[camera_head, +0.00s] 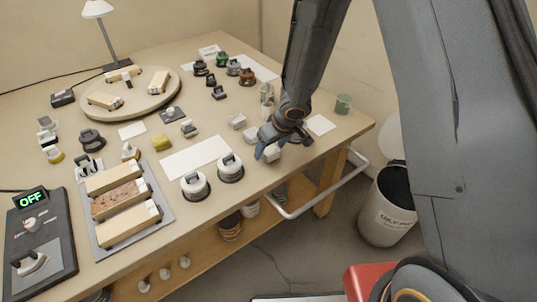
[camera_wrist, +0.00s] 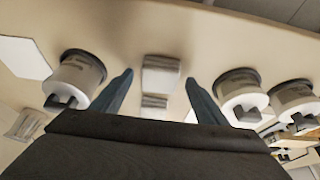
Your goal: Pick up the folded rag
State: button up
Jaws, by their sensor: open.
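The folded rag (camera_wrist: 161,76) is a small whitish block, with a greyer layered part just below it in the wrist view. It lies on the bench between a white jar on the left and another on the right. My gripper (camera_wrist: 159,80) is open, with one blue-grey finger on each side of the rag and gaps between. In the head view my gripper (camera_head: 281,143) is low over the bench near its front edge. The pale rag (camera_head: 272,153) shows partly beneath it. Whether the fingers reach down to the rag's height I cannot tell.
White jars (camera_head: 230,166) stand left of my gripper. Another jar (camera_wrist: 78,76) is close to the left finger in the wrist view. Small whitish items (camera_head: 237,121) lie behind. A tray of blocks (camera_head: 152,207) sits left. A bin (camera_head: 387,212) stands beyond the bench's right end.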

aim_at(271, 150)
jog(key=shift+c, duration=0.2)
jog(key=c, duration=1.1)
jog(key=shift+r, duration=0.15)
notch_tip(271, 150, up, 10)
jog(key=p, duration=1)
